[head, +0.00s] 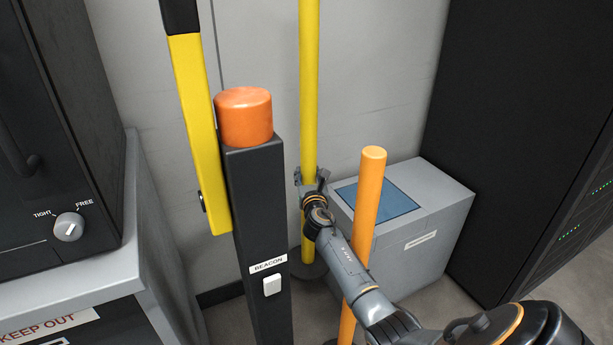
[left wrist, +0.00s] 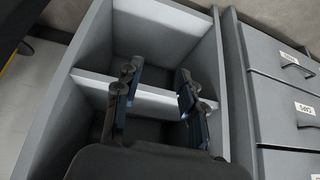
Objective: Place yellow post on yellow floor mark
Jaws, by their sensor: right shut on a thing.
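The yellow post (head: 309,90) stands upright near the back wall, with its dark round base (head: 309,269) low down by the floor. My right gripper (head: 312,182) is shut on the yellow post partway up its length. The post's top is beyond the upper edge of the head view. No yellow floor mark can be made out in these frames. My left gripper (left wrist: 157,84) is open and empty in the left wrist view, over a grey open-topped bin with a divider (left wrist: 150,94).
An orange post (head: 367,195) stands beside my right arm. A dark beacon pillar (head: 257,205) with an orange cap and a yellow-black barrier arm (head: 196,120) is left of the yellow post. A grey box (head: 431,222) with a blue top panel and a black rack (head: 520,130) stand right.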

